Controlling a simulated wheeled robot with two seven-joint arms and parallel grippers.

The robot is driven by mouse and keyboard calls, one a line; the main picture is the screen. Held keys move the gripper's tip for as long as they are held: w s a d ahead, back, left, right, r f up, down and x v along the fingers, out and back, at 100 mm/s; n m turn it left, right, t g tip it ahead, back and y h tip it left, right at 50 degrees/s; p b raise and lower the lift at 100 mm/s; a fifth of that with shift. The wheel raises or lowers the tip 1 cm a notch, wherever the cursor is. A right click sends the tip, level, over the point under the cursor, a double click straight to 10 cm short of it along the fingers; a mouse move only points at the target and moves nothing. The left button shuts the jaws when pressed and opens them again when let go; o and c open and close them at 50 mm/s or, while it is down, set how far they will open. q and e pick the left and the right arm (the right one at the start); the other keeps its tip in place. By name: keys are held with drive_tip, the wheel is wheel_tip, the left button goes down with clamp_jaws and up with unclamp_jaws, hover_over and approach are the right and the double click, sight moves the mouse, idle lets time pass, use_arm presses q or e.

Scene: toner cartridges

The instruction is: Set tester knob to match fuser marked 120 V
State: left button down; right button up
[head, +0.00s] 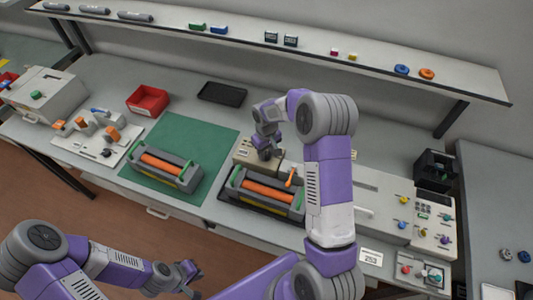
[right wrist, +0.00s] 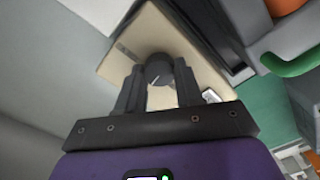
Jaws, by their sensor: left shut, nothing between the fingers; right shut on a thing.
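The tester is a beige box (head: 243,152) on the bench behind the right-hand fuser; it also fills the middle of the right wrist view (right wrist: 120,62). Its dark round knob (right wrist: 158,70) has a pale pointer line and sits between the fingers of my right gripper (right wrist: 160,90), which is shut on it. In the head view my right gripper (head: 266,150) hides the knob. One fuser (head: 160,168) with an orange roller and green handles lies on the green mat. A similar fuser (head: 264,192) lies in a dark tray. Voltage markings are too small to read. My left gripper (head: 188,277) is shut and empty, low in front of the bench.
A red bin (head: 148,100) and a black tray (head: 222,94) stand at the back. A grey machine with coloured knobs (head: 403,205) is at the right, partly behind my right arm. A shelf (head: 350,53) runs above the bench. The green mat (head: 210,140) has bare room behind its fuser.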

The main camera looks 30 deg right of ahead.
sight(267, 154)
drive_tip(key=shift+m, duration=0.5)
drive_tip(key=o, duration=1)
drive_tip(key=shift+o, duration=0.2)
drive_tip(key=shift+r, duration=0.1)
wheel_tip(267, 154, up, 8)
drive_tip(key=shift+f, duration=0.25)
drive_tip(key=shift+p, duration=0.3)
